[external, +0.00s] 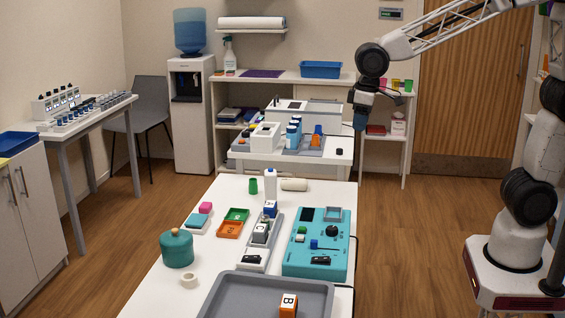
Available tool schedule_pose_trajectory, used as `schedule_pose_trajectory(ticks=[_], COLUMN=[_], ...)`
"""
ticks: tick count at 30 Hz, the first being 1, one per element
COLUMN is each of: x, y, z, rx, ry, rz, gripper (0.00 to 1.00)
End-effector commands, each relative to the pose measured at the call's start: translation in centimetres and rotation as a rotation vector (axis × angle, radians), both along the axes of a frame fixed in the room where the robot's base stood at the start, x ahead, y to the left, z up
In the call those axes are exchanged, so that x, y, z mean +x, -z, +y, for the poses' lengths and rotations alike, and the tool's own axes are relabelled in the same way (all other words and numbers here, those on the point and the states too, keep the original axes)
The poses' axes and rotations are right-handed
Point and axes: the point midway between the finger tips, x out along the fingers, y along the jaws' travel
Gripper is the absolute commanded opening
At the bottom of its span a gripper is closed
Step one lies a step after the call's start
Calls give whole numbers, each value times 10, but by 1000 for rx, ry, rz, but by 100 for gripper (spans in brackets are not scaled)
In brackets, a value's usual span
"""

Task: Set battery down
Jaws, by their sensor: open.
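My gripper (360,122) is raised at the upper right, pointing down beyond the far end of the white table. It is open, and I see nothing held in it. I cannot tell for certain which object is the battery. A blue and white block (270,208) stands at the far end of a light grey holder (251,268). A grey block (261,230) sits in that holder. All are well apart from my gripper.
A teal panel (305,268) with a black knob lies at the table's right.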

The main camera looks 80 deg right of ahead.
Motion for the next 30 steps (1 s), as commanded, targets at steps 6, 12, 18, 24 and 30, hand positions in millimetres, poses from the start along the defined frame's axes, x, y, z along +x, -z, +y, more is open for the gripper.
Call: schedule_pose_trajectory(ticks=[6, 12, 18, 24, 30], x=[-62, -116, -169, -220, -256], y=[-12, -16, -13, -5, 5], z=[-13, -23, -31, -37, -41], rx=[-4, -9, -14, -22, -27], ry=[-17, -33, -49, -65, -77], rz=[-26, -48, -70, -90, -105], gripper=[52, 52, 52, 52, 52])
